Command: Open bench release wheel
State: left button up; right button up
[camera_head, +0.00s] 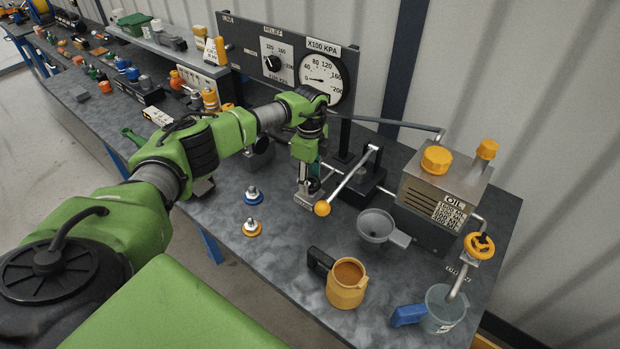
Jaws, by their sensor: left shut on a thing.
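The release wheel (479,246) is a small yellow handwheel on the pipe at the right end of the bench, below the oil tank. My left gripper (311,184) points down at mid-bench, well to the left of the wheel and apart from it. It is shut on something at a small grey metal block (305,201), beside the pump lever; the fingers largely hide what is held. My right gripper is out of view.
The pump lever's orange ball (322,208) is close to my left gripper. A grey funnel (376,225), yellow jug (347,284) and clear jug (442,308) stand toward the wheel. The oil tank (440,190) stands behind. Two couplers (253,195) (252,228) sit front left.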

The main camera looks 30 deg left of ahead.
aim_at(310, 181)
pick_arm(q)
jog(key=shift+a, duration=0.1)
jog(key=o, duration=1.1)
notch_tip(310, 181, up, 12)
